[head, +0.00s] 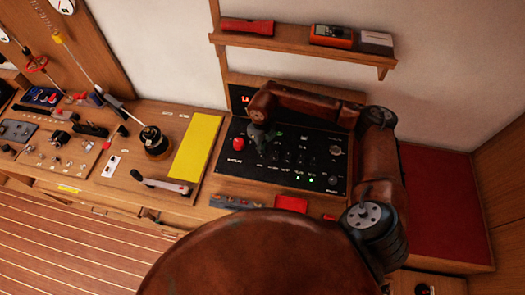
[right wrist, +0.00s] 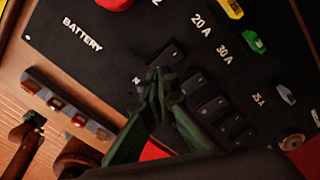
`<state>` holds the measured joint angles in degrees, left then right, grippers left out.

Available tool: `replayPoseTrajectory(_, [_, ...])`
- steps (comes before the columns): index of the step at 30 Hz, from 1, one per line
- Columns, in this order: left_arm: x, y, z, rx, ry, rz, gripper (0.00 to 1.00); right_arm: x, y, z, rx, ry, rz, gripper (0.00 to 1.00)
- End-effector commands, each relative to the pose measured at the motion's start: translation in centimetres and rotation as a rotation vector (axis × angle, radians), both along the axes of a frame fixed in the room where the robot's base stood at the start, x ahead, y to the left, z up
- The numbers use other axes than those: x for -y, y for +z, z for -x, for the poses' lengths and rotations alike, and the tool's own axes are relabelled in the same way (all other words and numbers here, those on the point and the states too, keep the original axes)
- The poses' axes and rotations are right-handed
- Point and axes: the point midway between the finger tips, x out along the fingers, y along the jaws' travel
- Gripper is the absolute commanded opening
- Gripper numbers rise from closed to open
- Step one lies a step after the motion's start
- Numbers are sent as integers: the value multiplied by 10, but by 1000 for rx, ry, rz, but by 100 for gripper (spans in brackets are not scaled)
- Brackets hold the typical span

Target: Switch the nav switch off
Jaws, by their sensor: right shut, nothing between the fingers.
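The black switch panel (head: 232,170) stands against the wall in the head view and fills much of the right wrist view (right wrist: 60,50). My right gripper (head: 262,140) is over its left part. In the right wrist view my right gripper (right wrist: 157,78) is shut and empty, its fingertips at or just over a black rocker switch (right wrist: 167,53). A label starting with "N" shows beside the fingers, the rest hidden, so this may be the nav switch. Touch and switch position cannot be told. More black rocker switches (right wrist: 211,108) lie to the right. My left gripper is not in view.
A red knob (head: 238,144) sits at the panel's left beside the "BATTERY" label. Yellow and green fuses (right wrist: 253,42) are at the upper right. A yellow board (head: 195,145) and a winch (head: 153,143) are left. A shelf (head: 290,42) hangs above.

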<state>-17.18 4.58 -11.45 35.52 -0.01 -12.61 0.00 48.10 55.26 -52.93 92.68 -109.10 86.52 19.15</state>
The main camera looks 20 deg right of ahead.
Motion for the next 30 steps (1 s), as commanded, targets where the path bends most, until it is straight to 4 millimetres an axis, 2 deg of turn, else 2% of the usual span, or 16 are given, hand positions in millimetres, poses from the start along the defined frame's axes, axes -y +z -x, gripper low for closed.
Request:
replayPoseTrajectory(15, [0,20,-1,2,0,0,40,0,40,0,1,-1,0,0])
replayPoseTrajectory(25, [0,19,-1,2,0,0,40,0,40,0,0,-1,0,0])
replayPoseTrajectory(30, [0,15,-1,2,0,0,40,0,33,0,0,-1,0,0])
